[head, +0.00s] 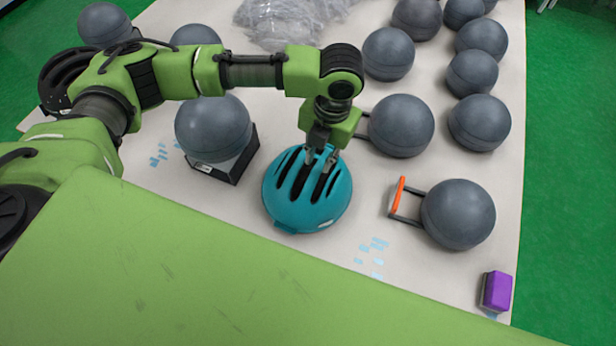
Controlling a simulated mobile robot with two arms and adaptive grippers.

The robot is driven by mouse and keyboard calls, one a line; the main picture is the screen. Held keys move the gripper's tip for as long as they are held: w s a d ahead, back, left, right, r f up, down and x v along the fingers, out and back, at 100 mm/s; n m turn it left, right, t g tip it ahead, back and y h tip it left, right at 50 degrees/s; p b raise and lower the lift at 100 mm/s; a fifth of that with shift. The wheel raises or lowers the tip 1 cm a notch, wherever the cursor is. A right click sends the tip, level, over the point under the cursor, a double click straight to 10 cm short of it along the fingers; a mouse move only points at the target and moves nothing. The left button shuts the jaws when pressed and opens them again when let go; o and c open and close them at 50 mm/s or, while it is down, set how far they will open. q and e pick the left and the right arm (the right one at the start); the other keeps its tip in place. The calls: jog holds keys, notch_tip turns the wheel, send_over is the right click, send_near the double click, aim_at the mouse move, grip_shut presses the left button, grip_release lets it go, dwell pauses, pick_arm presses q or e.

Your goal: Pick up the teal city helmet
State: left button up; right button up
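The teal helmet (297,212) sits on the pale mat in the middle of the head view, its long dark vents facing up. My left gripper (322,160) points down at the helmet's far upper part. Its fingertips are at the vents, and the two fingers look spread apart. I cannot tell whether the fingertips touch the shell or reach into a vent. My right gripper is not in view.
A grey ball-shaped headform stands on a black-and-white base (232,163) left of the helmet. Another grey ball (458,214) with an orange-ended bracket (398,194) is at the right. A purple block (497,291) lies near the mat's right edge. Several grey balls and clear plastic (285,18) are farther back.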

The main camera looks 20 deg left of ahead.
aim_at(319, 168)
pick_arm(q)
notch_tip(319, 168, down, 2)
jog(key=shift+w+f+p, duration=0.1)
jog(key=shift+w+p, duration=0.05)
jog(key=shift+p, duration=0.45)
notch_tip(319, 168, down, 2)
jog(key=shift+w+a+f+p, duration=0.15)
jog(key=shift+p, duration=0.15)
jog(key=shift+f, duration=0.5)
grip_shut()
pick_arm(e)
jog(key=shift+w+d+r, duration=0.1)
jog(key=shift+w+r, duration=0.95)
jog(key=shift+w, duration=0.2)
